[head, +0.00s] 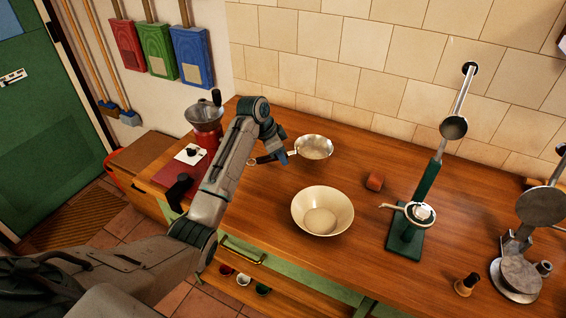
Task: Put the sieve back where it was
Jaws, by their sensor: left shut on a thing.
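The sieve (315,147) has a round metal bowl and a thin handle reaching left to a dark grip. It is over the back part of the wooden counter, left of the middle. My left gripper (283,157) is shut on the sieve's handle, close to the bowl. The fingertips partly cover the handle. I cannot tell whether the sieve touches the counter or is just above it. My right gripper is not in view.
A cream bowl (322,211) stands in front of the sieve. A small reddish-brown block (375,180) lies to the right, then a green lever press (405,235) and a grey metal device (518,270). A red grinder (205,122) stands at the left. Counter between sieve and block is clear.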

